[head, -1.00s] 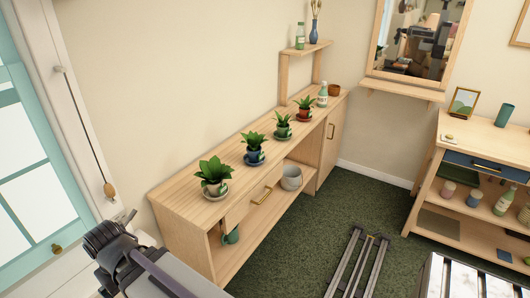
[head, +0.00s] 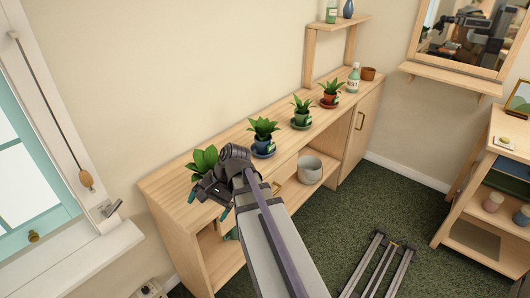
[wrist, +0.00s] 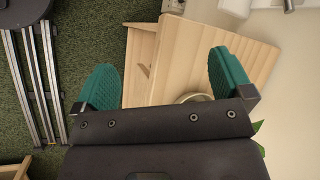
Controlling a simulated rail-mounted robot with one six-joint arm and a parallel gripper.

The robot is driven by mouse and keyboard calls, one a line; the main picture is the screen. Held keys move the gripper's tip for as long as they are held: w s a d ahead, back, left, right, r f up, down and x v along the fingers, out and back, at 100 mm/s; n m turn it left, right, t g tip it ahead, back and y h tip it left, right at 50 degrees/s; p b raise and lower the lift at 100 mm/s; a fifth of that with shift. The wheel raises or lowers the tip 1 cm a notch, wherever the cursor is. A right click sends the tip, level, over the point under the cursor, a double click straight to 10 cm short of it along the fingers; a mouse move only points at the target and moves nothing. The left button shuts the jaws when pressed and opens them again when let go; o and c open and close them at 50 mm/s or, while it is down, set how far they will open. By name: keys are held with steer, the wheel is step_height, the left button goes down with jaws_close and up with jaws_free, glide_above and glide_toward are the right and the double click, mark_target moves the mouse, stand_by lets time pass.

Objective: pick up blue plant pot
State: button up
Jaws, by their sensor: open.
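The blue plant pot (head: 262,146) with a leafy green plant stands upright on a saucer on the long wooden cabinet (head: 170,190), second plant from the near end. My gripper (head: 207,205) is open and empty, above the cabinet's near end, left of and apart from the blue pot. Another leafy plant (head: 204,158) stands behind my gripper, its pot hidden by my arm. In the wrist view my gripper's green fingers (wrist: 165,78) are spread over the wooden top. Part of a pale round rim (wrist: 194,97) and leaf tips (wrist: 257,127) show there; the blue pot does not.
A green pot (head: 301,119) and a red pot (head: 329,99) with plants stand farther along the cabinet, then a bottle (head: 353,79) and a brown cup (head: 368,74). A grey-white pot (head: 310,169) sits on the lower shelf. A window sill (head: 80,258) is at left.

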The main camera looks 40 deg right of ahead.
steer(key=w+d+f+m+t+y+b, duration=0.2)
steer(key=w+d+m+t+b, duration=0.4)
steer(key=d, duration=0.7)
steer(key=w+d+f+m+t+y+b, duration=0.1)
steer(key=d+f+m+t+b, duration=0.25)
steer(key=d+m+b, duration=0.7)
steer(key=d+r+m+t+h, duration=0.3)
steer(key=d+m+t, duration=0.25)
steer(key=d, duration=1.15)
steer(key=shift+n, duration=0.5)
steer(key=x, duration=1)
steer(key=shift+w+a, duration=0.25)
steer(key=shift+a, duration=0.15)
steer(key=shift+c, duration=0.5)
steer(key=c, duration=0.9)
